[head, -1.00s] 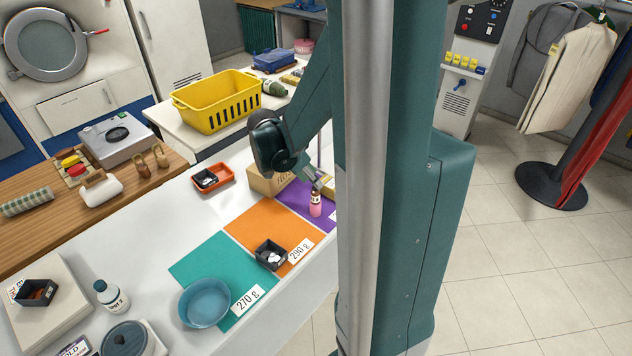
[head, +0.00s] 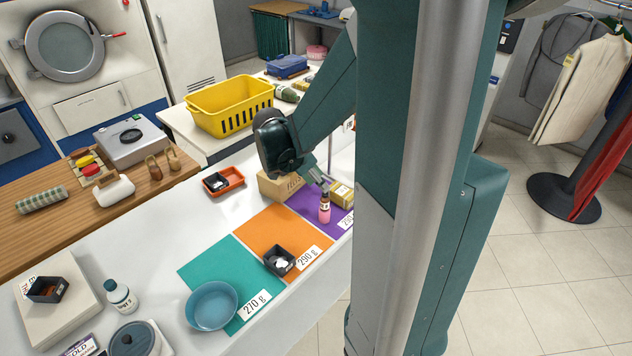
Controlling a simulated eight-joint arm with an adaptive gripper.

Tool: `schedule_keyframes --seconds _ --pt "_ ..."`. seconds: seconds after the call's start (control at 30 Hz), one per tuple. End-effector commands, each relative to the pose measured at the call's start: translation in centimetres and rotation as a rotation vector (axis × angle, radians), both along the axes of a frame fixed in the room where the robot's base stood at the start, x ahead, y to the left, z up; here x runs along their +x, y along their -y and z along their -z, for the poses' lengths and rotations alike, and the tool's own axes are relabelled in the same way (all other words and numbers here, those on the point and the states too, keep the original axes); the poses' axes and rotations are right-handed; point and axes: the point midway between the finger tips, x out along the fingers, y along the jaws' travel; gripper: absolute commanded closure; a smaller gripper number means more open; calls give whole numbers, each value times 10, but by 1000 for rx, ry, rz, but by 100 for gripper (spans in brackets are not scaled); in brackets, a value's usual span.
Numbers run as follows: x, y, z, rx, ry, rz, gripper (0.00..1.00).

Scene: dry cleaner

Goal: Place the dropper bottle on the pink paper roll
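The dropper bottle (head: 325,197) appears as a small brown bottle with a pale label. It looks upright, directly above a pink cylinder (head: 324,216), which looks like the pink paper roll, on the purple mat (head: 301,200). The two look stacked, but at this size I cannot be sure that they touch. My gripper (head: 322,184) is at the bottle's top, coming down from the upper left. Its fingers are small and partly blend with the things behind, so I cannot tell whether they are closed on the bottle.
A cardboard box (head: 277,187) and a yellow box (head: 342,195) stand close beside the bottle. An orange mat (head: 262,227) holds a small black tray (head: 279,262). A teal mat (head: 205,272) holds a blue bowl (head: 211,306). The white counter left of the mats has free room.

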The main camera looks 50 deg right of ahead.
Motion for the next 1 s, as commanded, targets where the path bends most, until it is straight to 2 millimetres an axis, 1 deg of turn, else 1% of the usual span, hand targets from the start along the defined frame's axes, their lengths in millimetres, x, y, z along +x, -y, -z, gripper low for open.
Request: schedule_keyframes --seconds 0.27,0.37,0.47,0.67,1.0 --pt "0 -1 -1 1 0 -7 69" --pt "1 -6 -3 6 -1 -29 69" --pt "2 -15 -8 15 -2 -72 69" --pt "7 -47 -24 40 -6 -221 69" --pt "9 -119 -55 76 -11 -560 69"
